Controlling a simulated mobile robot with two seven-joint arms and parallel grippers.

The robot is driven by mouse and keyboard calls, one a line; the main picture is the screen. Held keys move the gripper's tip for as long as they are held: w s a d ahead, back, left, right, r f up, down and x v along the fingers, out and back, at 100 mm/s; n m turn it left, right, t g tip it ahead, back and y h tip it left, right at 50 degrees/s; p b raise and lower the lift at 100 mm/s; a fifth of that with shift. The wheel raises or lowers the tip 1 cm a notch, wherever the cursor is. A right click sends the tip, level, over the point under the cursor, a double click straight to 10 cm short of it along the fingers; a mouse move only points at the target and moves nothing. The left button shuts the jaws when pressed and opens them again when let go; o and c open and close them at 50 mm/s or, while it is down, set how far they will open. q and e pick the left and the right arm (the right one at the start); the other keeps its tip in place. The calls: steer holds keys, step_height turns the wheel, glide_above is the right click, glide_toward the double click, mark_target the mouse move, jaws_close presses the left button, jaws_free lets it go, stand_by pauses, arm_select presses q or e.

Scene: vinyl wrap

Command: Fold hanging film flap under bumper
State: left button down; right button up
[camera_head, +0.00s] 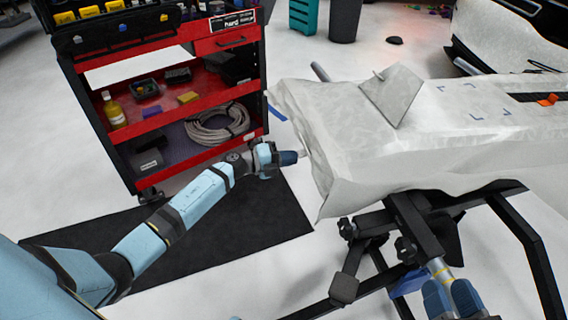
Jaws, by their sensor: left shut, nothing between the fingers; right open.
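The bumper lies under a whitish film (450,150) on a black stand, and the film covers almost all of it. The film hangs loose at the left end as a wrinkled flap (318,165) with a pointed lower corner. Its front edge also hangs down over the stand. My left gripper (297,156) is shut and empty, just left of the flap; I cannot tell whether it touches the film.
The black stand (408,215) has bars and knobs below the film. A grey squeegee-like plate (392,95) stands on the film. A red tool cart (170,95) is at the left, beside a black mat (255,225). White floor between mat and stand is clear.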

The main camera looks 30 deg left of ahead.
mark_target(306, 153)
arm_select(q)
steer(key=shift+w+d+t+h+b, duration=0.5)
steer(key=shift+w+d+h, duration=0.1)
steer(key=shift+w+d, duration=0.55)
steer(key=shift+r+p+x, duration=0.2)
steer(key=shift+p+x, duration=0.3)
steer(key=shift+x, duration=0.95)
steer(key=shift+w+d+r, duration=0.1)
steer(key=shift+w+d, duration=0.1)
steer(key=shift+d, duration=0.1)
steer(key=shift+t+h, duration=0.5)
steer(key=shift+h, duration=0.1)
steer(key=shift+w+d+r, duration=0.55)
steer(key=shift+d+r, duration=0.1)
steer(key=shift+r, duration=0.1)
steer(key=shift+w+d+r, duration=0.6)
steer(key=shift+d+r, duration=0.05)
steer(key=shift+r, duration=0.1)
arm_select(e)
steer(key=shift+a+f+g, duration=0.1)
steer(key=shift+f+g, duration=0.2)
steer(key=shift+f, duration=0.6)
